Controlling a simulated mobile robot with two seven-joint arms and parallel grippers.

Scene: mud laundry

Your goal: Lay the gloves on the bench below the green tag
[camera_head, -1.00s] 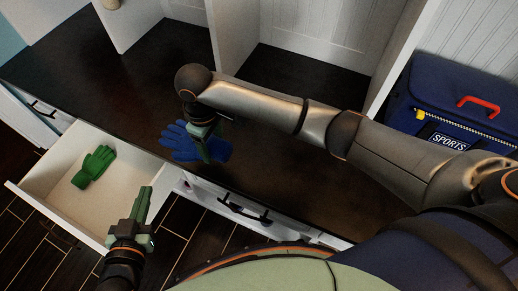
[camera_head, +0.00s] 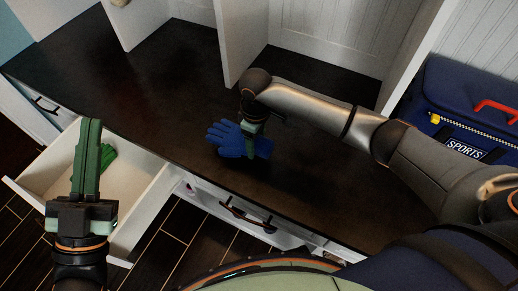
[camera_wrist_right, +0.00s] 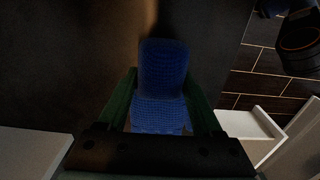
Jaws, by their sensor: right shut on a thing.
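A blue glove (camera_head: 228,138) is at my right gripper (camera_head: 250,148), over the dark bench top (camera_head: 175,90). The right gripper is shut on the glove; in the right wrist view the blue knit (camera_wrist_right: 162,70) lies between the green fingers. I cannot tell whether the glove touches the bench. No green tag is visible.
White upright dividers (camera_head: 240,45) split the back of the bench into bays. A navy sports bag (camera_head: 450,95) with a red handle stands at the right. The bench left of the blue glove is clear. Another drawer with a dark handle (camera_head: 245,213) is in front.

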